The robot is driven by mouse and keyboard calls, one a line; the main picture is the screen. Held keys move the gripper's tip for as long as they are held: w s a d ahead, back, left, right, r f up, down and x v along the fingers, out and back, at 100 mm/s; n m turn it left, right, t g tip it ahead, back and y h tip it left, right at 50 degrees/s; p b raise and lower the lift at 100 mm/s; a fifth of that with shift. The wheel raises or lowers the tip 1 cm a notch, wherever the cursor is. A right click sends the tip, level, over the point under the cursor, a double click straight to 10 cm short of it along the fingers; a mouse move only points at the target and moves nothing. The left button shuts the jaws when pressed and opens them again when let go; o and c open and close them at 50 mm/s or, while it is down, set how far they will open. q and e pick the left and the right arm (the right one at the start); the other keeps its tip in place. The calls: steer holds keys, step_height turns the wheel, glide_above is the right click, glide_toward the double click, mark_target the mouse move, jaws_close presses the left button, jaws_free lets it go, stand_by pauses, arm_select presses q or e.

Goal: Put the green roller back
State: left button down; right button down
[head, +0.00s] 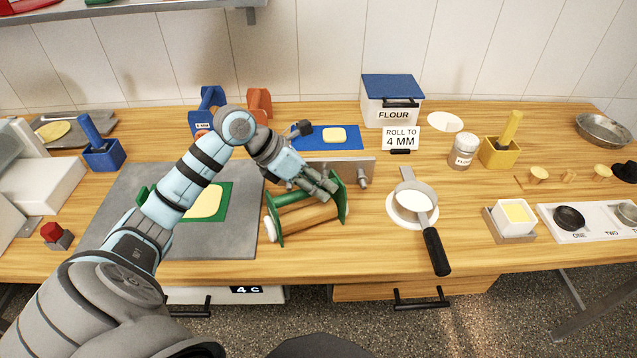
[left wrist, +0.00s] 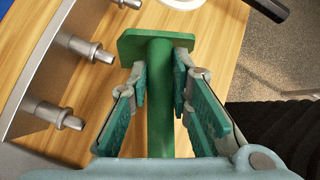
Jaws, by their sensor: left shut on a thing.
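The green roller (head: 308,222) has two green end plates, a wooden cylinder between them and a green bar along its top. It is at the middle of the table, just right of the grey slab. I cannot tell whether it touches the wood. My left gripper (head: 326,187) is shut on the bar. In the left wrist view the green bar (left wrist: 161,100) runs between the finger pads of my left gripper (left wrist: 160,75), with one end plate (left wrist: 158,42) beyond them. Behind the roller stands a grey rack (head: 342,166) with metal pegs. My right gripper is not in view.
The grey slab (head: 105,205) carries yellow dough on a green mat (head: 222,221). A pan (head: 423,191) stands right of the roller. Blue (head: 211,98) and orange (head: 259,103) holders stand behind, with a flour box (head: 392,108) at the back. Bare wood lies between the roller and the pan.

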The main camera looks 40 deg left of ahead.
arm_select(q)
steer(key=shift+f, duration=0.1)
steer(key=c, duration=1.4)
jaws_free()
steer(key=v, duration=0.7)
steer(key=shift+s+r, duration=0.25)
steer(key=shift+r, duration=0.05)
steer(key=shift+a, duration=0.1)
